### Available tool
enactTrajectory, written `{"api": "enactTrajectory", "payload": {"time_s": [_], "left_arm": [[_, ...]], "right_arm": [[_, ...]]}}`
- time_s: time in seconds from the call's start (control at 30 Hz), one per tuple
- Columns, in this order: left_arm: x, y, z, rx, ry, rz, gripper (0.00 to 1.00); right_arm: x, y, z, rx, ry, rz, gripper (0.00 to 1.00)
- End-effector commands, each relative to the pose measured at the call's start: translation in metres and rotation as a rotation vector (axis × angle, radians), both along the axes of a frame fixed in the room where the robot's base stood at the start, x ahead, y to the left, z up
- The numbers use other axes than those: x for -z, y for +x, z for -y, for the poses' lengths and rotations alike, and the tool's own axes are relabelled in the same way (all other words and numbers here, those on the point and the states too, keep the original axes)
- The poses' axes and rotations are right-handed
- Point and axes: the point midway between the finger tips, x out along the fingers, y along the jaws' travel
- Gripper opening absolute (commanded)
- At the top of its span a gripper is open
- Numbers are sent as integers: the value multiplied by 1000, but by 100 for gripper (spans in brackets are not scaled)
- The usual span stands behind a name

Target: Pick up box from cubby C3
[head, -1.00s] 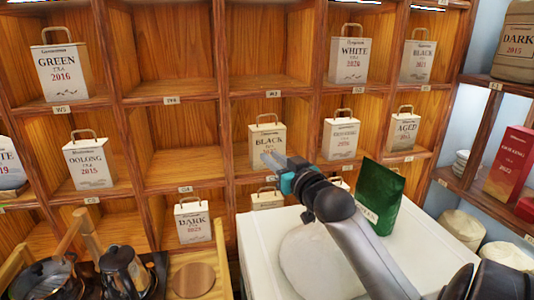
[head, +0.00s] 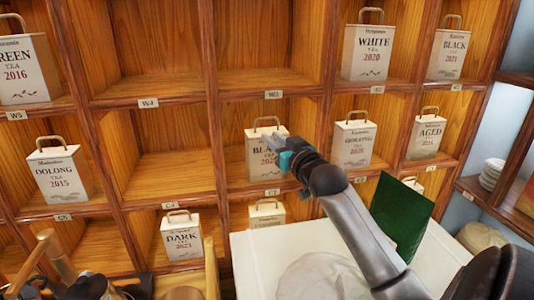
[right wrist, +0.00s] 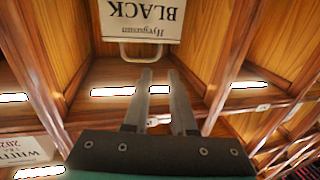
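The cream box marked BLACK (head: 257,165), with a looped handle on top, stands in the cubby above the C3 label (head: 272,192). My right gripper (head: 274,143) is in front of it in the head view and covers part of its upper right. In the right wrist view the BLACK box (right wrist: 140,18) appears upside down. Its handle lies just beyond the fingertips of my right gripper (right wrist: 158,75). The two fingers are apart with nothing between them, and I see no contact with the handle. My left gripper is not in view.
Wooden cubby walls stand close on both sides. A white counter (head: 255,262) below bears a dark green packet (head: 402,215). The C4 cubby (head: 168,170) is empty.

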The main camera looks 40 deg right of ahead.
Motion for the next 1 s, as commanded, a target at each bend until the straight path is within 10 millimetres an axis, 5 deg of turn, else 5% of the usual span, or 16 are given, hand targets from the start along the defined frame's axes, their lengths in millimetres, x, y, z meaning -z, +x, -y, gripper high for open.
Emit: {"api": "enactTrajectory", "payload": {"time_s": [0.4, 1.0], "left_arm": [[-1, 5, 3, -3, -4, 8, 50], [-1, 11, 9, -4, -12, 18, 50]], "right_arm": [[0, 53, 15, 1, 1, 0, 24], [-1, 96, 26, 1, -1, 0, 24]]}}
